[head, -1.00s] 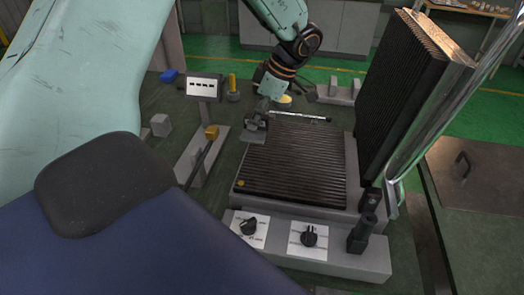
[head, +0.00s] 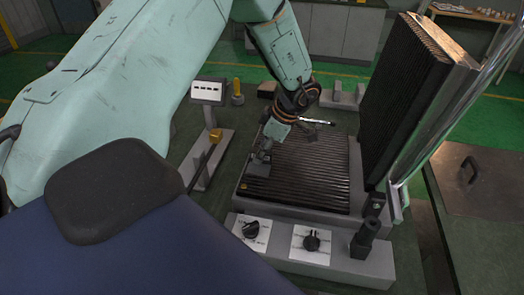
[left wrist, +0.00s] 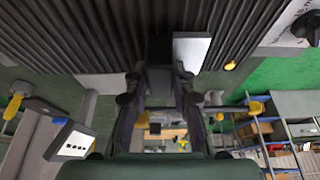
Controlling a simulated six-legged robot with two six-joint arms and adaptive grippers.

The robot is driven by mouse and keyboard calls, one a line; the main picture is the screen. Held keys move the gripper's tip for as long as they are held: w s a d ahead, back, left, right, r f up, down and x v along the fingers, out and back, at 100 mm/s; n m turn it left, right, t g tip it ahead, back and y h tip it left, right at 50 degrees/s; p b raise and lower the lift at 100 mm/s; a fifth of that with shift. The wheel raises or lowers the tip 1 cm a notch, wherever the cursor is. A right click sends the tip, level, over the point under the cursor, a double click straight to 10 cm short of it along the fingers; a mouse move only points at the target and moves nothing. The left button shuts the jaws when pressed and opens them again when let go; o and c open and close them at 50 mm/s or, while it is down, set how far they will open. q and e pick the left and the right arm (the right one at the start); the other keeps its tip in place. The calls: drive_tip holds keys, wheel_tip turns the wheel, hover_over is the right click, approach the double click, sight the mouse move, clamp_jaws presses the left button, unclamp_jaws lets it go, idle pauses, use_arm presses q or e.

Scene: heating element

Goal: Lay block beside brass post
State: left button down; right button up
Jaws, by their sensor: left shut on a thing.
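My left gripper (head: 265,150) is shut on a grey metal block (head: 257,169) over the front left part of the ribbed dark plate (head: 310,170). A small brass post (head: 243,186) stands at that plate's front left corner, just nearer than the block and apart from it. In the left wrist view the block (left wrist: 190,50) shows a bright face beyond my fingers (left wrist: 158,95), and the brass post (left wrist: 230,66) is a small yellow dot to its right. Whether the block touches the plate I cannot tell. My right gripper is not in view.
A ribbed upper plate (head: 400,100) stands open at the right with a bright metal bar (head: 440,110). Two knobs (head: 251,229) sit on the front panel.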

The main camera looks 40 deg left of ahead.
use_arm(q)
drive_tip(key=shift+a+f, duration=0.1)
drive_tip(key=shift+f, duration=0.05)
drive_tip(key=c, duration=1.4)
unclamp_jaws()
drive_tip(key=shift+s, duration=0.1)
drive_tip(key=shift+o, duration=1.3)
drive_tip(key=shift+r, duration=0.3)
drive_tip(key=v, duration=1.1)
drive_tip(key=shift+d+r, duration=0.25)
drive_tip(key=shift+r, duration=0.1)
